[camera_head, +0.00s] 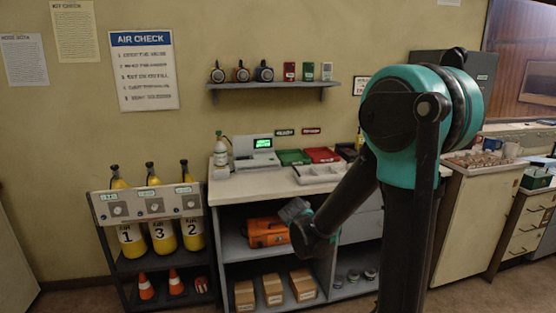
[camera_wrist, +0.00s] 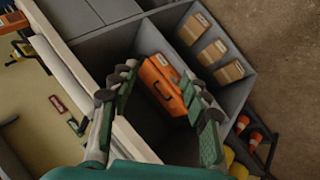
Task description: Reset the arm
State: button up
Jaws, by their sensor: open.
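My teal and black arm stands at the right in the head view, with its forearm reaching down and left to the front of the white counter (camera_head: 250,191). In the wrist view, my gripper (camera_wrist: 165,88) has its two green-padded fingers spread apart with nothing between their tips. Beyond them lies an orange case (camera_wrist: 158,78) on a grey shelf of the counter. The case also shows in the head view (camera_head: 264,234), partly behind my wrist.
Several cardboard boxes (camera_head: 273,289) stand on the lower shelf. A rack (camera_head: 115,240) with yellow numbered cylinders and orange cones (camera_head: 146,287) is at the left. On the counter are a device with a green screen (camera_head: 262,143), green and red trays (camera_head: 323,155) and a white tray (camera_head: 319,173).

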jog(key=s+d+f+m+g+y, duration=0.1)
jog(key=s+d+m, duration=0.3)
jog(key=s, duration=0.7)
jog(key=s+d+f+m+g+y, duration=0.2)
jog(key=s+d+f+m+g, duration=0.1)
jog(key=s, duration=0.9)
jog(key=shift+d+f+m, duration=0.2)
jog(key=shift+d+m, duration=0.2)
jog(key=shift+d, duration=0.15)
jog(key=shift+c, duration=0.4)
